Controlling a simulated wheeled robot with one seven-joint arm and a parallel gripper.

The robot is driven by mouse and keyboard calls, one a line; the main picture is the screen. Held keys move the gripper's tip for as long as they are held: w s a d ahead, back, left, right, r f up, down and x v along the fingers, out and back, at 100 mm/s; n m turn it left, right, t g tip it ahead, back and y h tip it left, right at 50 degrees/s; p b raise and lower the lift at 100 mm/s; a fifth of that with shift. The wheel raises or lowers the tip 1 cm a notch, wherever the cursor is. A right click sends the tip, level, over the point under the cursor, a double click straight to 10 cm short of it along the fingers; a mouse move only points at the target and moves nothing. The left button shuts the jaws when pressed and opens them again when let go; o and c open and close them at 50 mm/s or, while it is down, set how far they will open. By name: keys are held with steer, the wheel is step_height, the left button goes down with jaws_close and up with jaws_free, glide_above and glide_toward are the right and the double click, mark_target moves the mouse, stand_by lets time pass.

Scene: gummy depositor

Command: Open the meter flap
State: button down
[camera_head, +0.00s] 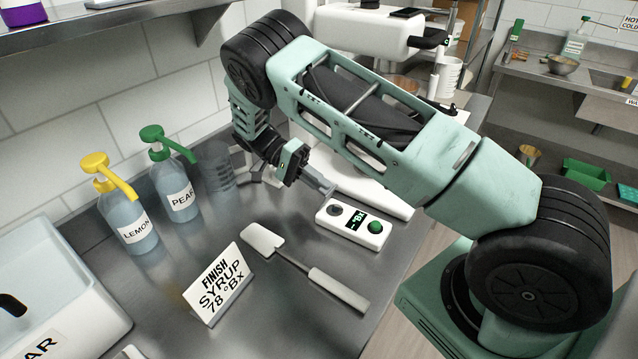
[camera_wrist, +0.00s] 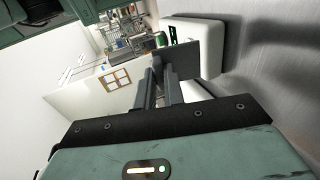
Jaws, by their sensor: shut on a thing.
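The meter (camera_head: 370,228) is a small white box on the steel counter, with a dark display, a green button and a round grey spot at its left end. It also shows in the wrist view (camera_wrist: 193,27). My gripper (camera_head: 325,187) is at the meter's left rear edge. In the wrist view my gripper's fingers (camera_wrist: 163,78) are close together at a dark grey plate (camera_wrist: 182,61), apparently the meter flap, standing out from the white body. The fingers partly hide the plate. Its exact angle is hard to tell.
A white machine (camera_head: 365,35) stands behind my arm.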

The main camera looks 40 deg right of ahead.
steer(key=c, duration=1.5)
jaws_free()
steer(key=shift+w+a, duration=0.1)
steer(key=shift+w, duration=0.2)
steer(key=p+v, duration=0.3)
steer(key=v, duration=0.3)
steer(key=shift+w+a+r, duration=0.15)
steer(key=shift+w+r, duration=0.15)
steer(key=shift+f, duration=0.15)
